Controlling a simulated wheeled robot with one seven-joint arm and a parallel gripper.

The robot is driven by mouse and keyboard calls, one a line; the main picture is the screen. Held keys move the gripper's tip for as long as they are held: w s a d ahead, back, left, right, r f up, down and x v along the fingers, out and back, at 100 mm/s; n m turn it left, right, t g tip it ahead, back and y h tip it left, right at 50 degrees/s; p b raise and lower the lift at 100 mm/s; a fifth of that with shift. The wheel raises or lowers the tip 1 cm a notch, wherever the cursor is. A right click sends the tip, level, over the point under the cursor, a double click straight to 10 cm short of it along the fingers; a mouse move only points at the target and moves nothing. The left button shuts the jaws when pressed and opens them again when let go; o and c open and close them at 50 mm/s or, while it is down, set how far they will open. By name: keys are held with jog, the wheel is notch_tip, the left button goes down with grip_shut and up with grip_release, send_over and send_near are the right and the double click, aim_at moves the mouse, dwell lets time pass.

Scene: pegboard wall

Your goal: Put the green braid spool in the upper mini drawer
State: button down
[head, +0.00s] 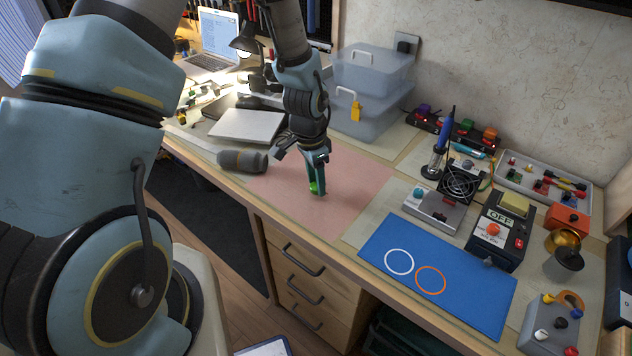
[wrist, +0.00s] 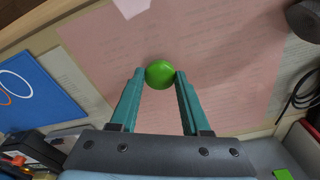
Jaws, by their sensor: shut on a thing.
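The green spool (head: 314,188) is small and round, at the fingertips of my gripper (head: 318,184), low over the pink mat (head: 360,187). In the wrist view the green spool (wrist: 160,73) sits between the two teal fingertips of my gripper (wrist: 160,84), which is shut on it. I cannot tell whether the spool touches the mat. A small upper drawer is not clearly identifiable in either view; wooden drawers (head: 300,258) with dark handles are shut below the bench top.
A grey cylinder (head: 243,160) lies left of my gripper. Translucent lidded bins (head: 368,100) stand behind it. A blue mat (head: 440,276) with two rings lies to the right, beside a black box marked OFF (head: 497,238). A laptop (head: 215,40) is at the back left.

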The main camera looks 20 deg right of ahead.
jog(key=shift+f, duration=0.7)
jog(key=shift+f, duration=0.15)
jog(key=shift+c, duration=1.8)
grip_release()
